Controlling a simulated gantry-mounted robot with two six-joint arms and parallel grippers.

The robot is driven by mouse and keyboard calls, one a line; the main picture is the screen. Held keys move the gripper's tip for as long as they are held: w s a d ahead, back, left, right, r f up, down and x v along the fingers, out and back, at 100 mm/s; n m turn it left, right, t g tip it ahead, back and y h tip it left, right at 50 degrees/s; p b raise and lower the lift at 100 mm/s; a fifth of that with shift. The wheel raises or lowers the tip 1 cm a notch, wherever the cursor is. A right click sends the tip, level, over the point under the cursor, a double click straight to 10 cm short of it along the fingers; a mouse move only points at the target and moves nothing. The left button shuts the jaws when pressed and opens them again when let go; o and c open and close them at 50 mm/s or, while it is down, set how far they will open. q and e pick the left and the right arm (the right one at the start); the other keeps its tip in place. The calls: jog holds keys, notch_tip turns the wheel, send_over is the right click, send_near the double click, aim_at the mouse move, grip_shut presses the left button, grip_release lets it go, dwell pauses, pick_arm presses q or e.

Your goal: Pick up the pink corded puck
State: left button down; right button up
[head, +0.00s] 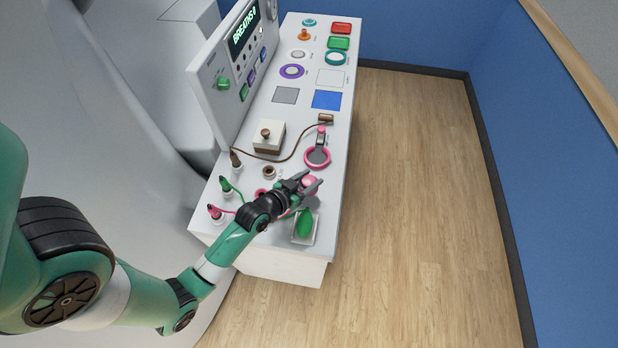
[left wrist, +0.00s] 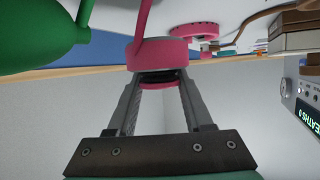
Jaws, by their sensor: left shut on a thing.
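The pink puck (head: 309,183) is at the near end of the white console, between the fingers of my left gripper (head: 302,184). In the left wrist view, the puck (left wrist: 163,52) sits across the fingertips of the left gripper (left wrist: 160,77), which is shut on it. A pink cord (left wrist: 145,20) runs from the puck to the top of that view. In the head view my wrist covers part of the cord. I cannot tell how far the puck is off the console. My right gripper is not in view.
A green bulb-shaped thing (head: 304,224) lies just in front of the gripper. A pink ring (head: 317,157) is behind it. Pink (head: 215,211) and green (head: 226,186) plugs stand to the left. The upright display panel (head: 232,75) bounds the console's left side.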

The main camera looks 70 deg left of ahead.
pick_arm(q)
jog(key=s+d+r+p, duration=0.1)
jog(key=s+d+r, duration=0.1)
jog(key=d+r, duration=0.6)
jog(key=d, duration=0.4)
jog(key=shift+s+d+r, duration=0.3)
jog(key=shift+s+r, duration=0.05)
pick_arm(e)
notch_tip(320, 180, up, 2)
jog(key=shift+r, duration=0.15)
